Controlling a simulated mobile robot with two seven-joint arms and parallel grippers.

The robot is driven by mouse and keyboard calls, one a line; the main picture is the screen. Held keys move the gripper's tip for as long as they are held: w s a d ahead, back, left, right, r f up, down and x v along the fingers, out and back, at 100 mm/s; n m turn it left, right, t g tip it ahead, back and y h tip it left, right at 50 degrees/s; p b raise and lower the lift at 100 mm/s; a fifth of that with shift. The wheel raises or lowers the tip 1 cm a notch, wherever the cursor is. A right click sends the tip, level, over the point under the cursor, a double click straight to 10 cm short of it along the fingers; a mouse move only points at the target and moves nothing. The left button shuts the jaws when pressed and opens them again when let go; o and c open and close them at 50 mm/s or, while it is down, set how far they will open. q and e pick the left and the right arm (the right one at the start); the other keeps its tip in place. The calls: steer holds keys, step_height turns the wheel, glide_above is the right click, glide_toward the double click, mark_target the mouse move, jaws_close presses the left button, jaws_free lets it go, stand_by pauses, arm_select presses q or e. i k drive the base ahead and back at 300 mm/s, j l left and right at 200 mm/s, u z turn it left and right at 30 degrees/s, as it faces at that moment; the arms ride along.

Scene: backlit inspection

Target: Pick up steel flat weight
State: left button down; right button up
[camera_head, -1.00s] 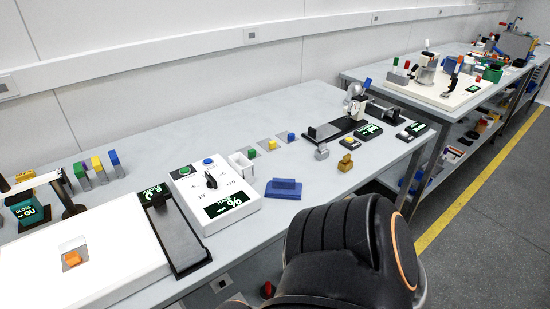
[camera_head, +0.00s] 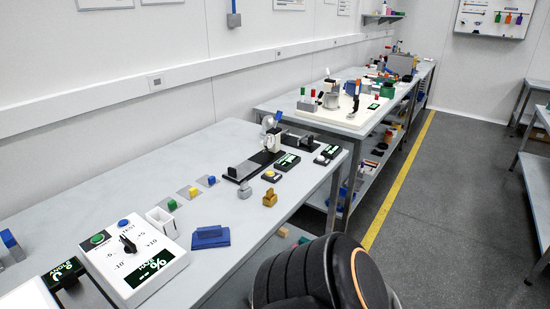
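A small grey metal block (camera_head: 244,190) stands on the near table, close to its front edge. It looks like the steel flat weight, but it is too small to be sure. A similar brass-coloured block (camera_head: 270,198) stands just right of it, apart from it. Neither of my grippers is in view. A black rounded part of my own body fills the bottom centre and hides some of the floor and the area below the table.
A black stand (camera_head: 252,166) and small displays (camera_head: 287,161) lie behind the blocks. A second bench (camera_head: 340,122) stands beyond. The floor (camera_head: 440,220) right of the yellow line is clear.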

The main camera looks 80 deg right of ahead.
mark_target(245, 191)
steer(key=z, duration=0.45)
steer(key=l+z, duration=0.1)
steer(key=z, duration=0.35)
steer(key=i+z, duration=0.1)
steer(key=z, duration=0.35)
steer(key=l+z, duration=0.1)
steer(key=z, duration=0.35)
steer(key=i+z, duration=0.1)
steer(key=z, duration=0.35)
steer(key=u, duration=2.15)
steer(key=z, duration=2.15)
